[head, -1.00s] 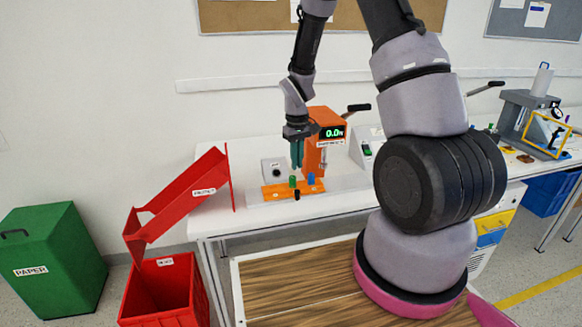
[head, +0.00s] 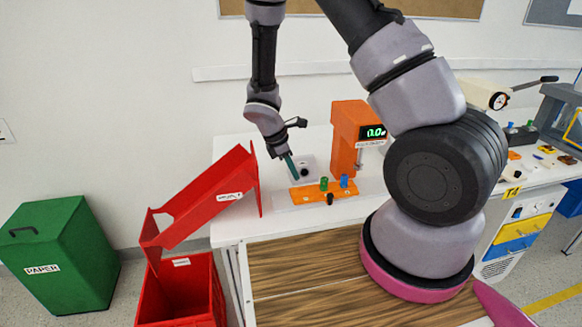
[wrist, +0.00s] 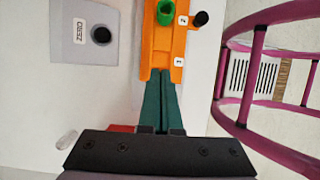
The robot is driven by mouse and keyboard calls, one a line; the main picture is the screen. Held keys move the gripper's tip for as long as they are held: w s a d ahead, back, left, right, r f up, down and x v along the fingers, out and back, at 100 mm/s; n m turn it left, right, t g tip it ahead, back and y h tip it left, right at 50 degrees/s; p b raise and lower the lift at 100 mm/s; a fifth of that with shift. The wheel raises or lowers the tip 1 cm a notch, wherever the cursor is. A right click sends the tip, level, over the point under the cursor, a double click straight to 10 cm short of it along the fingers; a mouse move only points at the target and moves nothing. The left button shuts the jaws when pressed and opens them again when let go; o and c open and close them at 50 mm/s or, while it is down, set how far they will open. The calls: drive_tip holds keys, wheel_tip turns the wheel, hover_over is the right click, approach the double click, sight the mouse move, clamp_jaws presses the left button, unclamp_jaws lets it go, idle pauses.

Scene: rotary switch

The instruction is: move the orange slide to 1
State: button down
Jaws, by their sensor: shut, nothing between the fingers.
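The orange slide plate (head: 308,194) lies on the white table, with a green knob (head: 324,184), a blue knob (head: 344,181) and a black knob (head: 330,199) on it. The green knob (wrist: 166,10) and black knob (wrist: 201,19) show at the top. My gripper (head: 293,178) is shut and empty, its green fingers tilted above the plate's left end. In the wrist view its fingertips (wrist: 160,78) overlap the plate's near end; I cannot tell whether they touch.
A grey box with a black round knob (head: 304,171) stands just behind the plate. An orange machine with a green display (head: 345,125) stands to the right. A red chute (head: 205,205) is at left, above a red bin (head: 180,300).

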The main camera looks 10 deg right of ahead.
sight(316, 189)
drive_tip(key=x, duration=0.5)
drive_tip(key=shift+d+f, duration=0.15)
drive_tip(key=shift+f, duration=0.25)
drive_tip(key=shift+d, duration=0.1)
drive_tip(key=d, duration=0.4)
drive_tip(key=shift+d, duration=0.1)
drive_tip(key=shift+r, duration=0.1)
